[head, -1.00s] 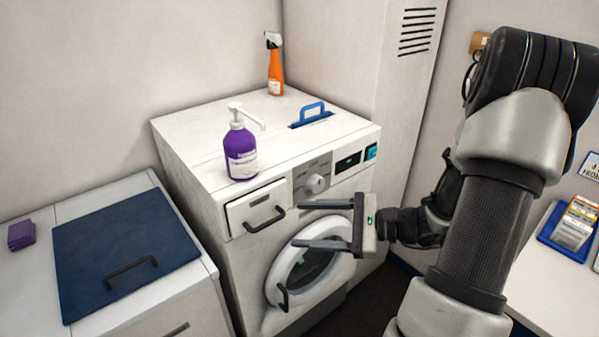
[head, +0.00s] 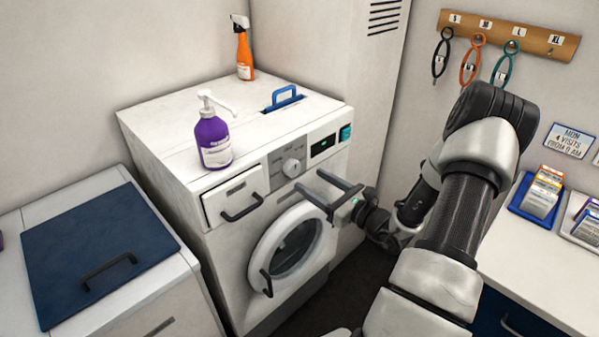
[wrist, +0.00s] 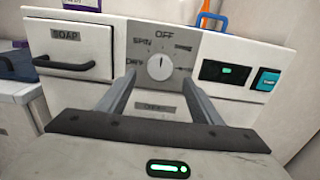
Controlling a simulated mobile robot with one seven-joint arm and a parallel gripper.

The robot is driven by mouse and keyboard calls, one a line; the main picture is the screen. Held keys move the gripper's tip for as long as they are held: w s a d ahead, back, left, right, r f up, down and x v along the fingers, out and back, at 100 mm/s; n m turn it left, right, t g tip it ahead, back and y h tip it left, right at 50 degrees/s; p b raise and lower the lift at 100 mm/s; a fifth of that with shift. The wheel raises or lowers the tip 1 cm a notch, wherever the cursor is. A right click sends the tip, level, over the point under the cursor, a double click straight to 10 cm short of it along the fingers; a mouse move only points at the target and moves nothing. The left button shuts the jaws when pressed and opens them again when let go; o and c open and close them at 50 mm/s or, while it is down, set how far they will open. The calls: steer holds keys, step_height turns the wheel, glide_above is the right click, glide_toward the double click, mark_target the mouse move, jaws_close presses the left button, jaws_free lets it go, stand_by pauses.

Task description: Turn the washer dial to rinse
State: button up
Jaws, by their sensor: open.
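The washer dial (head: 291,168) is a round pale knob on the grey panel of the white washer (head: 160,118). In the wrist view the dial (wrist: 159,67) has its pointer mark upward, toward OFF. SPIN and DRY read to its left; a label to its upper right is too blurred to read surely, and one below is partly hidden. My gripper (head: 308,180) is open and empty in front of the washer, its fingers toward the panel. In the wrist view the fingers lie either side of and below the dial, apparently not touching it.
The soap drawer (head: 236,196) with a dark handle is left of the dial. A small display (head: 322,145) and teal button (head: 345,133) are right of it. The round door (head: 287,245) is below. A purple pump bottle (head: 214,140) and orange spray bottle (head: 244,52) stand on top.

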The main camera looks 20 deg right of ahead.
mark_target(295, 170)
steer(key=x, duration=0.6)
steer(key=shift+w, duration=0.1)
steer(key=shift+c, duration=0.4)
steer(key=c, duration=1)
steer(key=shift+m+p, duration=0.3)
steer(key=shift+p, duration=0.1)
steer(key=m+p, duration=0.1)
steer(key=m, duration=0.2)
steer(key=shift+r+m+p, duration=0.1)
steer(key=shift+m+p, duration=1.1)
steer(key=shift+m, duration=1.4)
